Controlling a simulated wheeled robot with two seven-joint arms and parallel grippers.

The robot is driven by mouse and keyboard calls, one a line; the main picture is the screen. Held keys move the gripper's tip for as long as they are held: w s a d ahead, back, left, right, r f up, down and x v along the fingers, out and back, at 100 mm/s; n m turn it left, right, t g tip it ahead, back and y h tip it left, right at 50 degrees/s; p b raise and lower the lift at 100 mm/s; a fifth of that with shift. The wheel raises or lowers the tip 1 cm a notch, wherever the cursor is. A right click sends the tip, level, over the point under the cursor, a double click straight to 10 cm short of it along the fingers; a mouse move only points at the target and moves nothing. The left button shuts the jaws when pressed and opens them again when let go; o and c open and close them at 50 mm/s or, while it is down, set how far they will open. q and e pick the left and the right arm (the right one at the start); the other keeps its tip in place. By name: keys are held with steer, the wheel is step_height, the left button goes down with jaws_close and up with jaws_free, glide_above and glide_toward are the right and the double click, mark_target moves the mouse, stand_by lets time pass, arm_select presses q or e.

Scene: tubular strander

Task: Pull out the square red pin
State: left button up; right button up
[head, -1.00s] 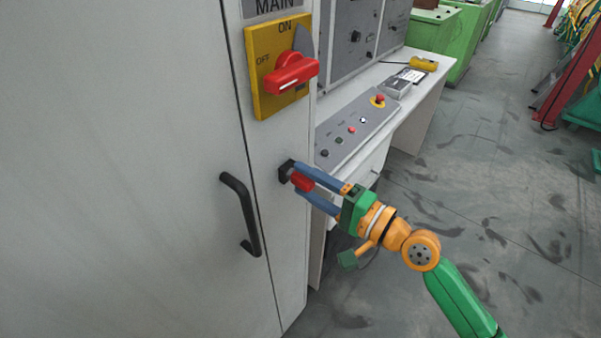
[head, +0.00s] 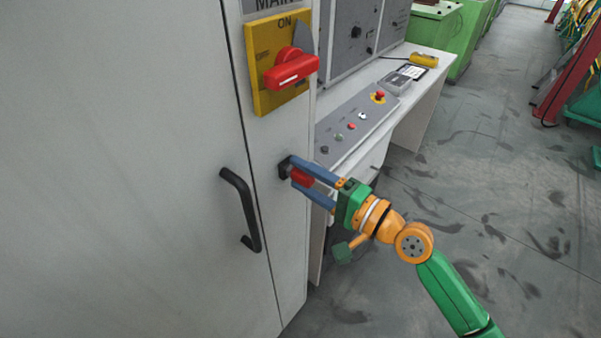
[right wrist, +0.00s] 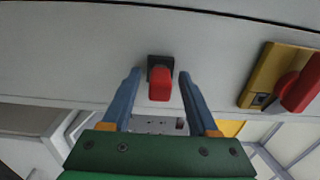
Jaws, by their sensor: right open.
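The square red pin (head: 301,178) sticks out of a black square socket (head: 285,167) on the grey cabinet front, below the yellow switch plate. In the right wrist view the red pin (right wrist: 160,86) sits in front of its black socket (right wrist: 160,64), between my fingers. My right gripper (head: 292,172) is open, with one blue finger on each side of the pin. In the right wrist view my right gripper (right wrist: 158,78) shows a gap between each finger and the pin. My left gripper is not in view.
A red rotary handle (head: 292,70) on a yellow plate (head: 262,62) is above the pin. A black door handle (head: 240,210) stands out to the left. A control desk (head: 350,130) with buttons is behind my right gripper. Open floor lies to the right.

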mark_target(313, 182)
stand_by(0.3)
jaws_close()
stand_by(0.5)
steer(key=shift+f, duration=0.1)
stand_by(0.9)
steer(key=shift+b+v, duration=0.65)
steer(key=shift+v, duration=2.4)
